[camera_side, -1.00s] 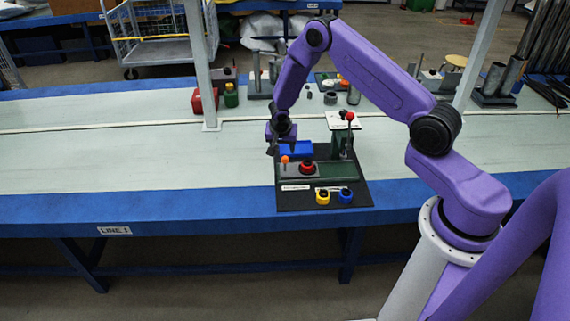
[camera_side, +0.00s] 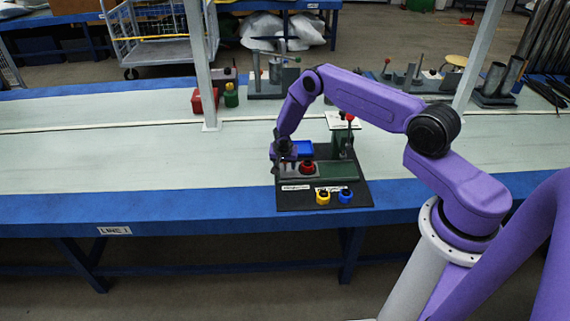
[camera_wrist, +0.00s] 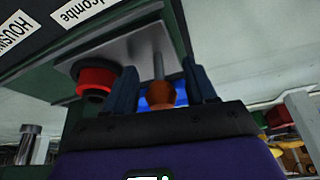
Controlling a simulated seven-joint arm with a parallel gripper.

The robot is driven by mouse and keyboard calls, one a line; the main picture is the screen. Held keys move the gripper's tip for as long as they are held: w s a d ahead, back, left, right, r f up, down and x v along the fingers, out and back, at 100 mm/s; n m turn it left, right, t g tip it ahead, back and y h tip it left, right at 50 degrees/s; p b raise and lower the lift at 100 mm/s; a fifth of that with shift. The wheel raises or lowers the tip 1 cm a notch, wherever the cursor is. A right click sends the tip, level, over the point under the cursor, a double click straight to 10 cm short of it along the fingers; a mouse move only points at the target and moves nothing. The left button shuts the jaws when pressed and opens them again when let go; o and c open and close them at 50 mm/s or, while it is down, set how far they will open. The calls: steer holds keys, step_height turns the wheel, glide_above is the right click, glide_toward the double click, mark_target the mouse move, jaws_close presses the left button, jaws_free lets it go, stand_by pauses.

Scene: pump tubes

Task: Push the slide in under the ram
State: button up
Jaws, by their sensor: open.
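The slide (camera_wrist: 135,50), a grey plate, carries a red ring-shaped part with a black centre (camera_wrist: 97,80) and an upright pin with an orange knob (camera_wrist: 160,95). In the side view the red part (camera_side: 306,166) shows just right of my gripper (camera_side: 284,165). My gripper (camera_wrist: 162,88) is open, with one finger on each side of the orange knob in the wrist view; I cannot tell whether either touches it. The knob is hidden behind my gripper in the side view. The ram's green press (camera_side: 341,146) stands to the right, with a red-ball lever (camera_side: 349,117).
A blue bin (camera_side: 304,148) sits behind the slide. A yellow ring (camera_side: 322,198) and a blue ring (camera_side: 345,196) lie on the black base (camera_side: 296,204) at the front. The pale bench (camera_side: 100,165) is clear to the left.

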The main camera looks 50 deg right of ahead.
steer(key=shift+f, duration=0.15)
jaws_close()
steer(key=s+d, duration=0.9)
steer(key=shift+s+d, duration=0.25)
steer(key=shift+d, duration=0.15)
stand_by(0.3)
jaws_free()
steer(key=shift+s, duration=0.1)
